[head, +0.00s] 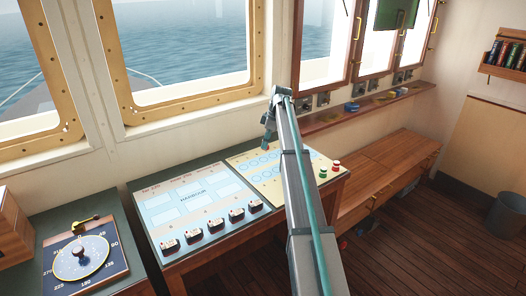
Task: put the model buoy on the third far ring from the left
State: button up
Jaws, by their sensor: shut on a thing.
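My gripper (268,140), small and dark at the end of my arm, hangs above the far side of a pale yellow sheet (270,193) with rows of blue rings. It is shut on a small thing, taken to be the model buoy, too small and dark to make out. The far rings run along the sheet's window side, and the third far ring from the left (264,157) is close below my gripper in the picture. My arm hides part of the sheet.
Left of the sheet lies a harbour chart (190,196) with several small dark ship models (213,227) along its near edge. A compass dial (80,258) is at the lower left. A window wall rises behind. A wooden bench (385,165) stands to the right.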

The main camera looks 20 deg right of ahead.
jog(key=p, duration=0.1)
send_over(261, 159)
jog(key=f, duration=0.3)
jog(key=d+f, duration=0.1)
jog(key=shift+s+f, duration=0.3)
jog(key=shift+s, duration=0.1)
jog(key=shift+f+p, duration=0.45)
jog(key=shift+f, duration=1.25)
jog(key=shift+f, duration=0.2)
jog(key=o, duration=0.9)
jog(key=shift+r, duration=0.2)
jog(key=b+v, duration=0.2)
jog(key=v, duration=1)
jog(key=shift+a+b, duration=0.1)
jog(key=shift+b, duration=0.25)
